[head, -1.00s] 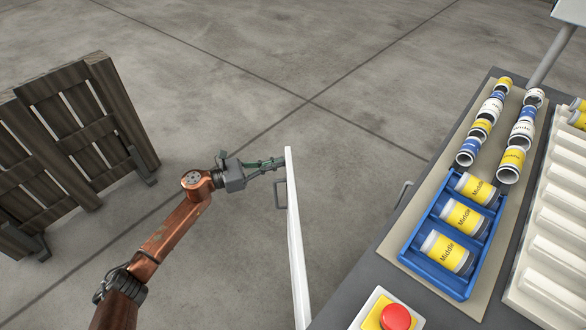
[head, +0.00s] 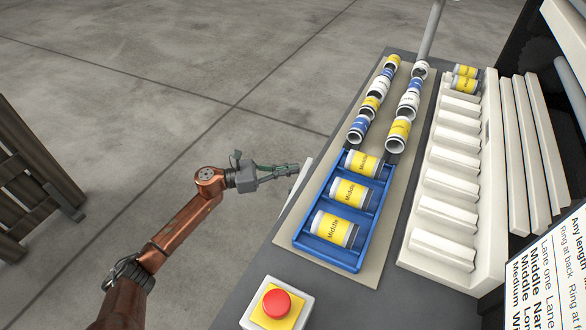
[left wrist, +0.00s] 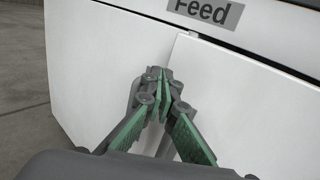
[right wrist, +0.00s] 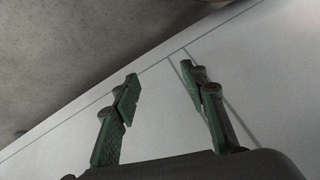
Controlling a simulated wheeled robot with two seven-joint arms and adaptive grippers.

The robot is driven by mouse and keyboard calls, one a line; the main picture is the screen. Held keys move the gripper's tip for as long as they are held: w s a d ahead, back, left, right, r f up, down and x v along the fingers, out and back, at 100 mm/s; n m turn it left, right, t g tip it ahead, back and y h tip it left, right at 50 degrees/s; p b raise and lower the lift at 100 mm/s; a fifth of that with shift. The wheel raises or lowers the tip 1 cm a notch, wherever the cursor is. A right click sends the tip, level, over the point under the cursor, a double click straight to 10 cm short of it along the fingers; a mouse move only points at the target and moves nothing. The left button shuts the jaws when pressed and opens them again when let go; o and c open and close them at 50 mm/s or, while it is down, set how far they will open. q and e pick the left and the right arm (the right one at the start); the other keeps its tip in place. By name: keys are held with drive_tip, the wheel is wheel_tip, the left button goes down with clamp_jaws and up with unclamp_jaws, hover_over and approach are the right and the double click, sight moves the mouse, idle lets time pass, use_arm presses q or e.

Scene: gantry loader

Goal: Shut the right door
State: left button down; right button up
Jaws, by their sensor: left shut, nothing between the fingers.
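My left gripper (head: 292,169) is shut and empty, with its fingertips at the white right door (head: 301,180) beside the table's left side. In the left wrist view the right door (left wrist: 255,115) stands close to the cabinet front, its free edge near the seam with the left door (left wrist: 95,60). It looks slightly ajar. My left fingertips (left wrist: 160,75) overlap this seam; whether they touch is hard to tell. A grey handle is partly hidden behind them. My right gripper (right wrist: 162,85) is open and empty, facing a white panel; it is not in the head view.
A blue tray (head: 303,243) with yellow-labelled cans lies on the table beside rows of cans. A red button (head: 276,303) stands at the near corner. A wooden pallet-like stand (head: 30,160) is at the left. The floor between is clear.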

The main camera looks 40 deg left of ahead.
use_arm(q)
drive_tip(key=shift+w+d+h, duration=0.3)
drive_tip(key=shift+w+d, duration=0.05)
drive_tip(key=shift+d, duration=0.35)
use_arm(e)
drive_tip(key=shift+s+d+f, duration=0.1)
drive_tip(key=shift+s+d, duration=0.05)
drive_tip(key=shift+s, duration=0.15)
drive_tip(key=shift+w, duration=0.1)
use_arm(q)
drive_tip(key=s+a, duration=0.4)
drive_tip(key=a, duration=0.9)
drive_tip(key=shift+a, duration=0.2)
use_arm(e)
drive_tip(key=shift+s+r, duration=0.2)
drive_tip(key=shift+r, duration=0.05)
